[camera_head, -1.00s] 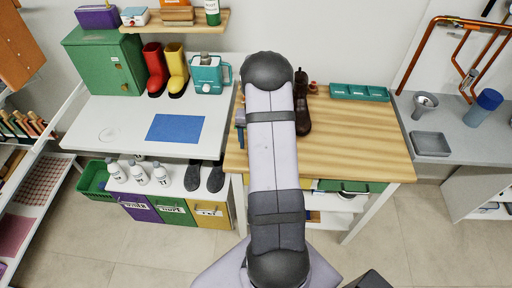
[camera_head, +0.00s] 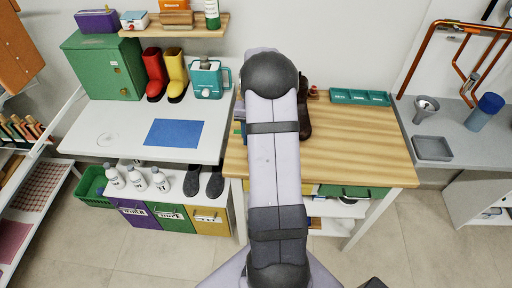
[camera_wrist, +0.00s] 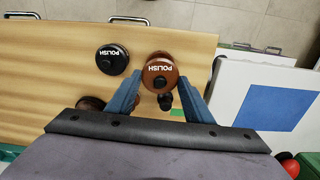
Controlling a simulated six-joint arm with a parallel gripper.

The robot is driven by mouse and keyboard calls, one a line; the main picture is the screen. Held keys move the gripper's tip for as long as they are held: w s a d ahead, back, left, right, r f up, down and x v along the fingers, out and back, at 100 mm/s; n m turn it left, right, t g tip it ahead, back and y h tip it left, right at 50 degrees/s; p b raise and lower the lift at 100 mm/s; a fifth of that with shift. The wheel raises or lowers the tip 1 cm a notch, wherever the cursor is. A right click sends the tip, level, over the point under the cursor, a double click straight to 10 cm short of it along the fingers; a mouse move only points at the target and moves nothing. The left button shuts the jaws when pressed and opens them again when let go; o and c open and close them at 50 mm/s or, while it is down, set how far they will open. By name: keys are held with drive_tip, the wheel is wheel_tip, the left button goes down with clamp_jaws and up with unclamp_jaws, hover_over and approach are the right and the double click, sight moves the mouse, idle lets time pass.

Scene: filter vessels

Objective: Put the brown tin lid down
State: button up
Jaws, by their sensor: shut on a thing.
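In the head view my arm hides the gripper and the lid.
Small dark objects (camera_wrist: 165,101) show just below the lid, and a brown round thing (camera_wrist: 91,103) is partly hidden by my gripper. Dark brown boots (camera_head: 304,112) stand beside my arm. A teal tray (camera_head: 360,97) lies at the bench's back. The bench's right part is clear.

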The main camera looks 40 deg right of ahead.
sight(309, 161)
wheel_tip(309, 161, up, 5)
drive_tip(key=shift+r+b, duration=0.15)
drive_tip(key=shift+b, duration=0.45)
drive_tip(key=s+d+f+m+b, duration=0.1)
drive_tip(key=s+d+f+b, duration=0.1)
drive_tip(key=s+d, duration=1.1)
drive_tip(key=shift+s+d, duration=0.35)
drive_tip(key=shift+d, duration=0.1)
drive_tip(key=shift+f+p, duration=1.5)
drive_tip(key=shift+f, duration=3.6)
drive_tip(key=shift+f, duration=0.1)
drive_tip(key=o, duration=1)
